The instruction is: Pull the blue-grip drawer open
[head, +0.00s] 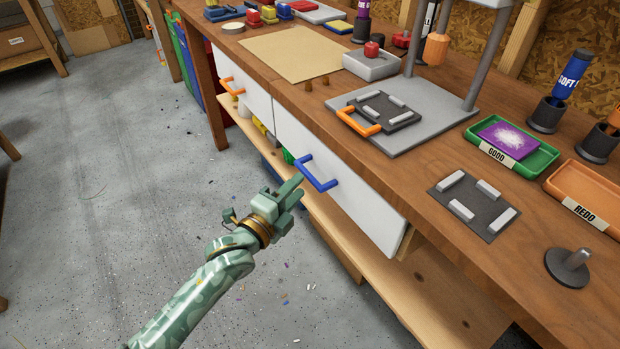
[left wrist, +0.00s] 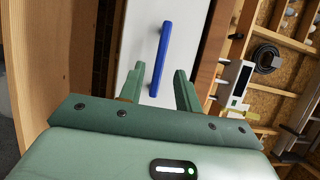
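The drawer with the blue grip has a white front (head: 357,196) under the workbench top. It looks shut, with its front close under the bench edge. Its blue grip (head: 318,176) stands out from the front; in the left wrist view the blue grip (left wrist: 161,58) runs nearly upright in front of the white panel (left wrist: 145,38). My left gripper (head: 294,186) is just left of the grip in the head view. In the left wrist view my left gripper (left wrist: 158,69) is open, with one finger on each side of the grip's lower part, neither visibly touching it. My right gripper is not in view.
A second white drawer (head: 248,98) with an orange grip (head: 230,86) is farther left. A wooden shelf (head: 370,255) runs below the drawers. The bench top holds a grey press stand (head: 430,118), a green tray (head: 540,157) and an orange tray (head: 590,183). Floor in front is mostly clear.

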